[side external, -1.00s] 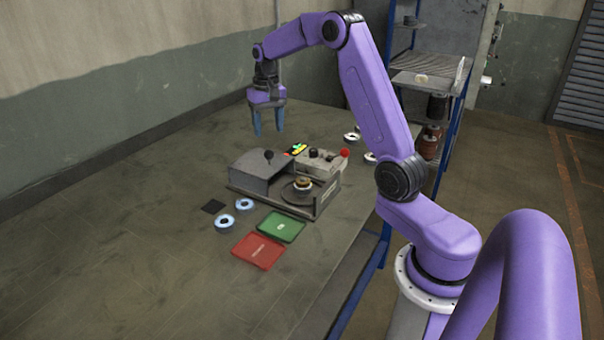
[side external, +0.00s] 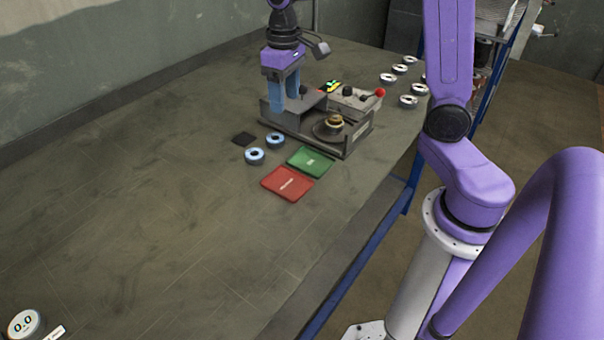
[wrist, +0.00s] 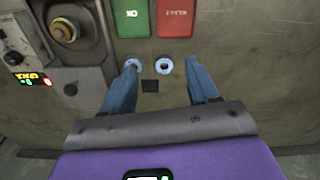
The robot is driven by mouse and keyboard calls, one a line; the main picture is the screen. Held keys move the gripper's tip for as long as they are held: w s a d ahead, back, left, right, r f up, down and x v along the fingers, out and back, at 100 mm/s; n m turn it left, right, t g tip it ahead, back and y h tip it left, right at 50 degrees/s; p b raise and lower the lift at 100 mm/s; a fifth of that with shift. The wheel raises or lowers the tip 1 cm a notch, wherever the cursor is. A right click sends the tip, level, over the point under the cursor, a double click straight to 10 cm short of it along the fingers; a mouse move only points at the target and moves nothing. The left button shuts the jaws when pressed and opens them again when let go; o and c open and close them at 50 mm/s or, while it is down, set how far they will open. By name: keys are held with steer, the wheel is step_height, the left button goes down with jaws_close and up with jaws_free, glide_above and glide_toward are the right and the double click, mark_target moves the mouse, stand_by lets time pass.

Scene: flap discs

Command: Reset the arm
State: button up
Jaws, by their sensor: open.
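My gripper (side external: 285,102) is open and empty, pointing down, its blue fingers showing in front of the left part of the grey test machine (side external: 352,137). In the wrist view my gripper (wrist: 162,65) has its fingers spread apart with nothing between them. In the wrist view the discs (wrist: 131,66) (wrist: 165,66) appear between and beside the fingertips, on the surface below. A brown-topped disc (side external: 334,120) sits on the machine's round plate.
A green tray (side external: 310,162) and a red tray (side external: 287,183) lie in front of the machine. Several discs (side external: 409,101) stand at the table's far right. A round gauge (side external: 25,323) is at lower left.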

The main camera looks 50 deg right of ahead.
steer(key=s+a+f+n, duration=0.1)
steer(key=s+n, duration=0.4)
steer(key=s, duration=0.7)
steer(key=s+a+f+n, duration=0.1)
steer(key=s+a+n, duration=0.2)
steer(key=s, duration=1)
steer(key=n, duration=0.2)
steer(key=shift+s+a+f+n, duration=0.2)
steer(key=shift+f+n, duration=0.1)
steer(key=shift+f, duration=0.05)
